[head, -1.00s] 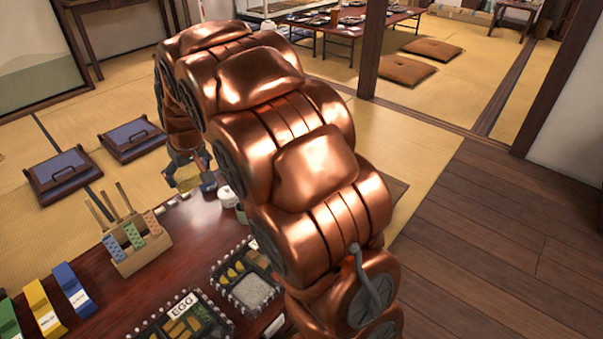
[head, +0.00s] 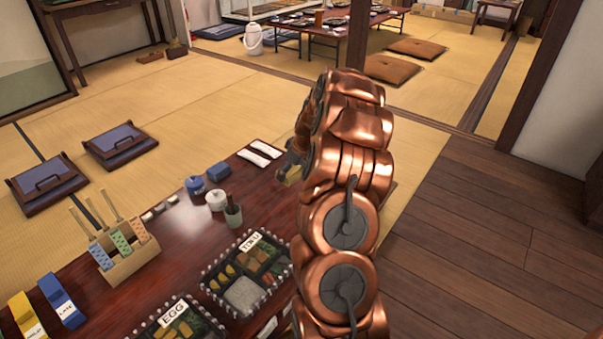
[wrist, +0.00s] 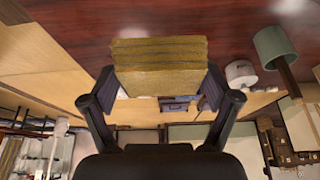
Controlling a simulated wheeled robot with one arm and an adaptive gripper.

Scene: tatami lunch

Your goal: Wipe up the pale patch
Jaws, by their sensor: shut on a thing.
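My gripper (wrist: 160,85) is shut on a yellow-brown sponge (wrist: 160,62), which spans the gap between its two dark fingers. In the head view the gripper (head: 291,168) hangs at the right part of the dark table (head: 180,262), with a bit of the sponge showing below it. I cannot tell whether the sponge touches the table. I cannot make out the pale patch for certain; light smudges at the top of the wrist view may be glare, and my arm hides part of the table.
A green cup (head: 233,214), a white pot (head: 216,200) and blue containers (head: 195,185) stand left of the gripper. White strips (head: 258,154) lie at the far edge. Bento boxes (head: 250,272) and a wooden holder (head: 125,250) stand nearer. Bare tabletop lies between the cup and gripper.

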